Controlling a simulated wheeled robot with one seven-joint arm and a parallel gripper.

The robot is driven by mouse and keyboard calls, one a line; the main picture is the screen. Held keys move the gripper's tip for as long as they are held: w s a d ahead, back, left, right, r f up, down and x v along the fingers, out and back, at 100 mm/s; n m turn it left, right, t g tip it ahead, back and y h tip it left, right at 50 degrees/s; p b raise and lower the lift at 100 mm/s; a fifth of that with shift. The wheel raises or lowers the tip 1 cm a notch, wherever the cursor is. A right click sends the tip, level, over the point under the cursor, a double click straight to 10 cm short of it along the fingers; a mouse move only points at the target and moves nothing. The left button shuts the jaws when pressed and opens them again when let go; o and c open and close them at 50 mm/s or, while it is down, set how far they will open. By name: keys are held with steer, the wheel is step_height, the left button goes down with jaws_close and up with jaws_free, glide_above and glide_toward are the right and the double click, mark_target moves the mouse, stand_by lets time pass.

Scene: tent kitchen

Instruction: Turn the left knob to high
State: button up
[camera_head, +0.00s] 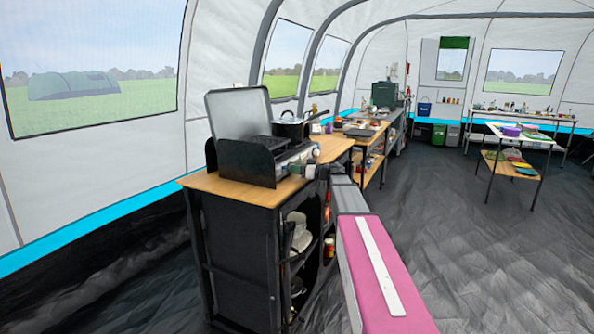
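A camping stove (247,162) with a raised grey lid (238,112) and dark side windshields stands on a wooden-topped black cabinet (225,186). Its silver front panel (296,157) faces right. The knobs are too small to tell apart, and the left knob's setting cannot be read. My arm reaches in from the lower right, and my gripper (301,170) is at the front panel, over the counter's edge. It hides part of the panel. I cannot tell whether it touches a knob or whether its fingers are open or shut.
A dark pot (290,130) sits on the stove's far part. Open shelves below the counter hold kitchen items. Another wooden table (372,143) continues behind. The dark floor (480,250) to the right is clear. A table with trays (520,142) stands farther off.

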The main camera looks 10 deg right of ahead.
steer(key=n, duration=0.4)
steer(key=shift+n, duration=0.3)
steer(key=o, duration=0.9)
steer(key=shift+s, duration=0.1)
steer(key=v, duration=1)
steer(key=shift+s+d+r, duration=0.1)
steer(key=shift+s+d, duration=0.1)
steer(key=shift+d, duration=0.1)
